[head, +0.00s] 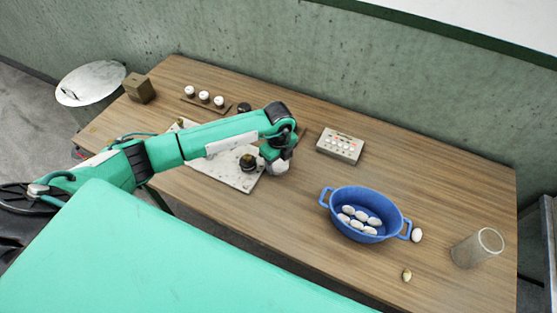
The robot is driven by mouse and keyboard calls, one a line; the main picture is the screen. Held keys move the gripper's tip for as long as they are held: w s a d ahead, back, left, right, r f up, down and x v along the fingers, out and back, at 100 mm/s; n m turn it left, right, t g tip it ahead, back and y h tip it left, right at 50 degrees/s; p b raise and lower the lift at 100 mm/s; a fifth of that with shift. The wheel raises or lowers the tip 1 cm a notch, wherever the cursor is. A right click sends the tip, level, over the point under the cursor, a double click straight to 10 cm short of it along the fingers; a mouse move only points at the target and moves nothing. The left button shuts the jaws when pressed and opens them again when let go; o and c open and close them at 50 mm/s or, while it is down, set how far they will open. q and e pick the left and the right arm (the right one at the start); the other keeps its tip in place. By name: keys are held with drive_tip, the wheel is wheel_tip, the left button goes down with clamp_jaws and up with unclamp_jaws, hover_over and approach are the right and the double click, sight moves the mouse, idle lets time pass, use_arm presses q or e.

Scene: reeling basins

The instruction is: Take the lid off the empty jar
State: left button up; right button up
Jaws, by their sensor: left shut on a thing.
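A clear glass jar (476,247) stands at the right end of the table; it looks empty. Its top shows as a pale ring, and I cannot make out a separate lid on it. My left gripper (273,164) is over the right edge of a pale speckled plate (228,177), far to the left of the jar. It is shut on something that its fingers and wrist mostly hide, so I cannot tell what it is. A dark knob (248,162) shows just left of the fingers. My right gripper is not in view.
A blue two-handled basin (338,221) with several white cocoons stands left of the jar. A cocoon (417,235) and a small yellowish piece (407,275) lie near it. A button box (340,146) stands behind. A rack of white-topped items (204,98) and a brown box (139,88) are back left.

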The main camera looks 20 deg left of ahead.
sight(279, 164)
use_arm(q)
drive_tip(key=shift+f, duration=0.2)
drive_tip(key=o, duration=1.1)
drive_tip(key=shift+r, duration=0.1)
drive_tip(key=shift+r, duration=0.6)
drive_tip(key=shift+r+b, duration=1.35)
drive_tip(key=shift+r, duration=4.2)
